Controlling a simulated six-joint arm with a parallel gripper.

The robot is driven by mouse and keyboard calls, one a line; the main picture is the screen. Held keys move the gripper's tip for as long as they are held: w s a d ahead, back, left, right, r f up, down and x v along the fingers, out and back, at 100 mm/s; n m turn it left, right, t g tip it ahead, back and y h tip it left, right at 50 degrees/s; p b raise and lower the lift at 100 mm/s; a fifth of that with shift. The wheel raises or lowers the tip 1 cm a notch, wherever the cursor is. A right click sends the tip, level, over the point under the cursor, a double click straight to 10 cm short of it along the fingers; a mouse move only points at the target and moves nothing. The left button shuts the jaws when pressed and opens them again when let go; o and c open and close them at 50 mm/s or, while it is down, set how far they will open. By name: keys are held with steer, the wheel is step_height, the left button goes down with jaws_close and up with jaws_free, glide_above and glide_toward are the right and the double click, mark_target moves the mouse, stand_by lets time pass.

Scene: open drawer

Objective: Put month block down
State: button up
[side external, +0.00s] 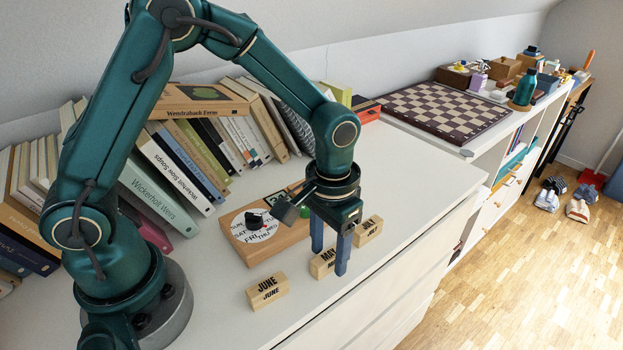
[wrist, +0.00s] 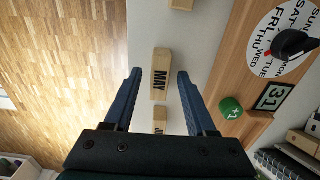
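The month block MAY (side external: 322,266), a pale wooden block with black letters, rests on the white dresser top between my gripper's fingers. My gripper (side external: 330,262) points down with its two blue fingers apart. In the wrist view the MAY block (wrist: 160,75) lies between the fingertips (wrist: 160,73), with a gap on each side. The JUNE block (side external: 267,291) stands to the left and the JULY block (side external: 367,231) to the right on the dresser top. In the wrist view, a block marked with a J (wrist: 160,118) lies close below MAY.
Leaning books (side external: 165,185) line the wall. The dresser's front edge is near the blocks. A chessboard (side external: 440,110) lies further back right.

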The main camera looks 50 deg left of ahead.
mark_target(329, 255)
steer(key=shift+r, duration=0.1)
step_height(329, 255, up, 11)
steer(key=s+a+r+t, duration=0.3)
steer(key=s+a+t, duration=0.2)
steer(key=s, duration=0.6)
steer(key=shift+a+t, duration=0.3)
steer(key=shift+a, duration=0.45)
